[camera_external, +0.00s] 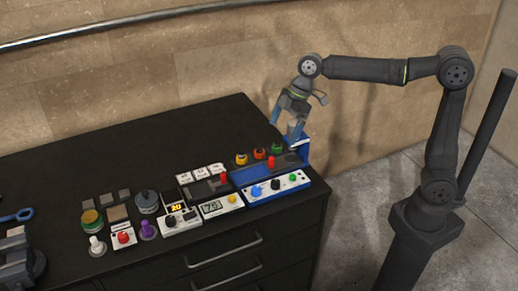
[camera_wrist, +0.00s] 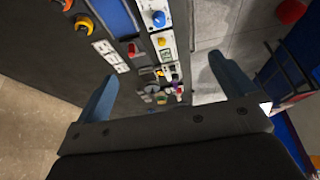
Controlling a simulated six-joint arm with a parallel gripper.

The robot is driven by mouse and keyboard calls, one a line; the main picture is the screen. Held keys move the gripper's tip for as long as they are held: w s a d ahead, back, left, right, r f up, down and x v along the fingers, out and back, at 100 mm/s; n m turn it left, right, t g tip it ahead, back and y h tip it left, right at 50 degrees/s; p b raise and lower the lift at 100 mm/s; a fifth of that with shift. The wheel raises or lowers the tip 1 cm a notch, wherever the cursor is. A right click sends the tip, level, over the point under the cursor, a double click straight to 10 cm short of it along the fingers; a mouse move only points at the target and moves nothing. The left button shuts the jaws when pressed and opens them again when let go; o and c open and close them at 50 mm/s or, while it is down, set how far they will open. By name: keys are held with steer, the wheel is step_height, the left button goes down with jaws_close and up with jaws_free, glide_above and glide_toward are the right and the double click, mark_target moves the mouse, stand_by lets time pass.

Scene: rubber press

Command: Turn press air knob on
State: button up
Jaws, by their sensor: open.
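A white control panel (camera_external: 265,195) stands at the table's right front edge. It carries a blue knob (camera_external: 256,191), a black knob (camera_external: 275,185) and a green knob (camera_external: 292,177); I cannot tell which is the press air knob. The blue knob (camera_wrist: 159,19) also shows at the top of the wrist view; the black and green knobs do not show there. My gripper (camera_external: 286,122) is open and empty, above and behind the panel, over the table's back right corner. Its two blue fingers (camera_wrist: 160,72) are wide apart in the wrist view.
The table's back left (camera_external: 90,155) is clear.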

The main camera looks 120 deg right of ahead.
steer(key=shift+s+r, duration=0.3)
steer(key=shift+r, duration=0.35)
